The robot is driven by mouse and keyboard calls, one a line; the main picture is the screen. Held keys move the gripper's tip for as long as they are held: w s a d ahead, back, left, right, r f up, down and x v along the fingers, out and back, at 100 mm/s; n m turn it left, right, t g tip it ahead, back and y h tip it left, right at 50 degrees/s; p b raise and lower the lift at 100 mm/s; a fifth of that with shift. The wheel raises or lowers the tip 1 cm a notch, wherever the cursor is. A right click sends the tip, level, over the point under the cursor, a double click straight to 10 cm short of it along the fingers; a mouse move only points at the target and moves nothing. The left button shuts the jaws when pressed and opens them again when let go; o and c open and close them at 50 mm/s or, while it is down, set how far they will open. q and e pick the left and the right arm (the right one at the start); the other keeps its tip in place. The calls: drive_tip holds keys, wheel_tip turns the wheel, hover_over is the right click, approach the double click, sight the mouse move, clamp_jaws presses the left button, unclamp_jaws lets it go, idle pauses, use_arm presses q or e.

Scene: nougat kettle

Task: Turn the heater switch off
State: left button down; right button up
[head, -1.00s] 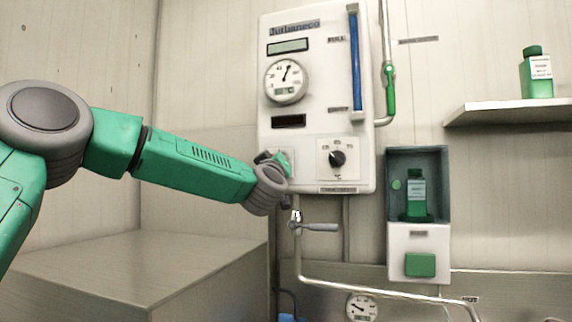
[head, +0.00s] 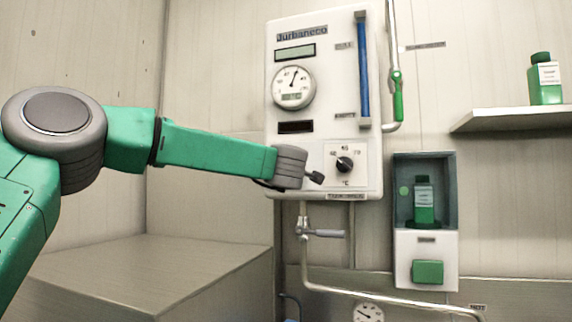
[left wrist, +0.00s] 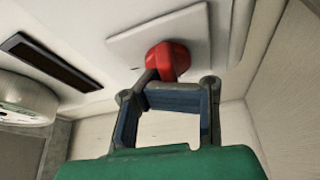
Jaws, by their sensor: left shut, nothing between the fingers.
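The red heater switch (left wrist: 168,60) stands out from a white square plate (left wrist: 140,32) in the left wrist view. In the head view my left wrist hides it, on the lower left of the white heater panel (head: 340,100). My left gripper (left wrist: 165,95) is shut and empty, with its fingers right at the near side of the switch. I cannot tell whether they touch it. In the head view only a small dark part of this gripper (head: 316,177) shows beside the wrist. My right gripper is not in view.
A black temperature knob (head: 345,164) is close to the right of my gripper. A round gauge (head: 294,87) is above. A pipe with a lever valve (head: 325,233) runs below the panel. A dispenser with a green bottle (head: 424,200) is at right, and a metal block (head: 140,275) stands lower left.

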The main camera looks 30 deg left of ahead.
use_arm(q)
drive_tip(key=shift+w+a+f+n+g+h, duration=0.15)
drive_tip(key=shift+f+n+g+h, duration=0.2)
drive_tip(key=shift+f+n, duration=0.5)
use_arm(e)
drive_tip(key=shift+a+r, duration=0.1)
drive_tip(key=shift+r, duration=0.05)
use_arm(q)
drive_tip(key=shift+f, duration=0.1)
drive_tip(key=c, duration=2.3)
unclamp_jaws()
drive_tip(key=o, duration=0.7)
drive_tip(key=shift+s, duration=0.2)
drive_tip(key=shift+w, duration=0.35)
drive_tip(key=shift+a, duration=0.15)
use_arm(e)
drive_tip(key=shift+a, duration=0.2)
use_arm(q)
drive_tip(key=shift+s+r, duration=0.1)
drive_tip(key=shift+r, duration=0.1)
drive_tip(key=shift+s+d+r, duration=0.1)
drive_tip(key=shift+s+d, duration=0.2)
drive_tip(key=v, duration=1.1)
drive_tip(key=shift+f, duration=0.25)
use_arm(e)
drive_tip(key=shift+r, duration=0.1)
